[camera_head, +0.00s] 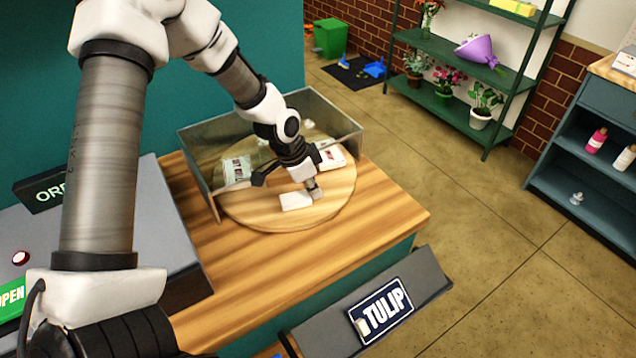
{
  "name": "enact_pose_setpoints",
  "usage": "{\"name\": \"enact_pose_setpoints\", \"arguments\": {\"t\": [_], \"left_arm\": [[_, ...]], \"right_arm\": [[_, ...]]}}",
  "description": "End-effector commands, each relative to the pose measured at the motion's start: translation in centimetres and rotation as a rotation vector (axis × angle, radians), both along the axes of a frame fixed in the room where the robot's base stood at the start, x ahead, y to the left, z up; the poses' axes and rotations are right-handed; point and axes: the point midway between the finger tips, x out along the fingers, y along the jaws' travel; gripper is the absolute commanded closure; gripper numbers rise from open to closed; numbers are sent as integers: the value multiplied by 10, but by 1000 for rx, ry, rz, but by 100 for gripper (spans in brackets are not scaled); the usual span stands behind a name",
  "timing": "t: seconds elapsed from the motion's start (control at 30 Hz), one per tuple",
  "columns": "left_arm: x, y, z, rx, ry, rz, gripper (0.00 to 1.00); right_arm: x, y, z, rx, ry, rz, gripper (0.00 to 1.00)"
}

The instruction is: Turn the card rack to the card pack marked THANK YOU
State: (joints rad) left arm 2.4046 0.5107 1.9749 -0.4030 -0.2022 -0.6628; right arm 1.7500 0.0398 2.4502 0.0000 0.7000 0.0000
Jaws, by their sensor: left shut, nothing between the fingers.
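The card rack is a round wooden turntable (263,213) on the wooden counter, with a grey see-through guard (200,170) behind and beside it. A card pack (236,170) with dark lettering stands at its left; I cannot read the words for sure. A second pack (331,157) with reddish marks is at the right, partly behind my gripper. A white piece (296,200) lies near the front with no readable mark. I cannot tell which pack says THANK YOU. My left gripper (316,193) is shut and empty, pointing down over the turntable's front right, beside the white piece. My right gripper is out of view.
A TULIP sign (384,310) is on a grey ledge below the counter front. Green plant shelves (463,60) and a blue-grey cabinet (590,110) stand across open floor.

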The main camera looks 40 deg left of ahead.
Motion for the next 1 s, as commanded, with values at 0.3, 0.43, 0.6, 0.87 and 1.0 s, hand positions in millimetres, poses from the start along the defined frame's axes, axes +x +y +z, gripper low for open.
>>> {"name": "enact_pose_setpoints", "arguments": {"t": [0.3, 0.43, 0.6, 0.87, 1.0], "left_arm": [[-1, 0, 0, 0, 0, -4, 100], [-2, 1, 0, -1, 0, -19, 100], [-7, 3, 0, -2, 1, -58, 100], [-19, 8, 1, -1, 1, -165, 100], [-27, 13, 1, -2, 0, -235, 100]], "right_arm": [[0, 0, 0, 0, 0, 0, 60], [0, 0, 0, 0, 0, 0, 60], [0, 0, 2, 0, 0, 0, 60], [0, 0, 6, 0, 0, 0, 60], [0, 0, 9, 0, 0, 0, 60]]}}
